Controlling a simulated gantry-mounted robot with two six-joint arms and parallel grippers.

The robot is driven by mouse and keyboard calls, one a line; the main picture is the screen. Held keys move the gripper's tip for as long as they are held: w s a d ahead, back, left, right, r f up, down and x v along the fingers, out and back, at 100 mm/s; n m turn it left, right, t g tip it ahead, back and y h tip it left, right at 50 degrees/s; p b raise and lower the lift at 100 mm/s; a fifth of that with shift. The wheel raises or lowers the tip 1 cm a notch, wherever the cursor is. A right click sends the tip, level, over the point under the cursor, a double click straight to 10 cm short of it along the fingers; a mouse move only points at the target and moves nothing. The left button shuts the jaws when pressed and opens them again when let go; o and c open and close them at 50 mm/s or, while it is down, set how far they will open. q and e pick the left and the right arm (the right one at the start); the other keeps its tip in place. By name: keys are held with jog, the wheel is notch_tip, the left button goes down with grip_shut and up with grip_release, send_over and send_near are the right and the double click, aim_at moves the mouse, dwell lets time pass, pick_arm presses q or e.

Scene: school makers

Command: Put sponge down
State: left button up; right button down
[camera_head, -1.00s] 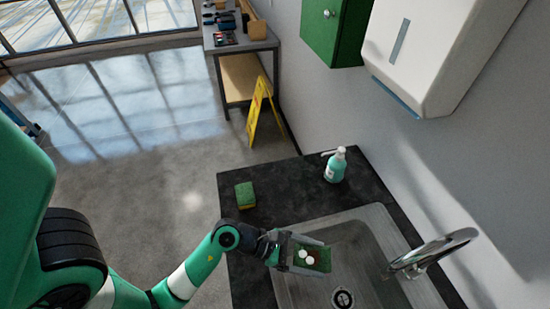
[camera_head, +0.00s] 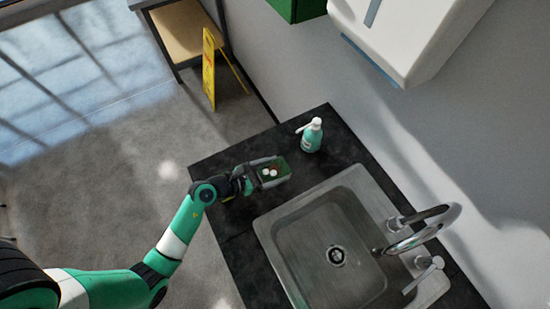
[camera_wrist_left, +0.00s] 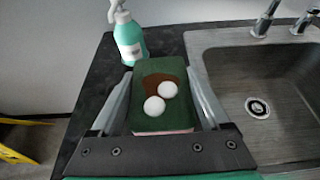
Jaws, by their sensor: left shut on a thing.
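My left gripper (camera_head: 270,172) is shut on a green sponge (camera_wrist_left: 160,97), which has a brown stain and two white round blobs on top and a pinkish side edge. In the head view it is over the dark counter, left of the soap bottle and beyond the sink's corner. I cannot tell whether the sponge touches the counter. A yellow bit (camera_head: 228,198) shows under the gripper's wrist, where another green and yellow sponge lay in the earlier view; the rest of it is hidden. My right gripper is not in view.
A teal soap bottle (camera_head: 311,137) stands close by on the dark counter (camera_head: 330,118). The steel sink (camera_head: 287,262) with its faucet (camera_head: 430,228) is to the right. A yellow floor sign (camera_head: 209,70) stands beyond the counter. A white dispenser (camera_head: 415,30) hangs on the wall.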

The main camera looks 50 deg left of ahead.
pick_arm(q)
jog(key=w+a+f+b, duration=0.1)
jog(key=a+f, duration=0.1)
jog(key=w+a+f+b, duration=0.1)
jog(key=w+f+b, duration=0.1)
jog(key=w+a+f+b, duration=0.2)
jog(key=shift+a+f, duration=0.35)
jog(key=shift+w+a+f, duration=0.25)
jog(key=shift+w+a, duration=0.05)
jog(key=shift+w, duration=0.1)
notch_tip(320, 180, down, 4)
jog(key=b, duration=0.3)
jog(key=shift+w+a+r, duration=0.1)
jog(key=shift+a, duration=0.05)
jog(key=shift+r, duration=0.15)
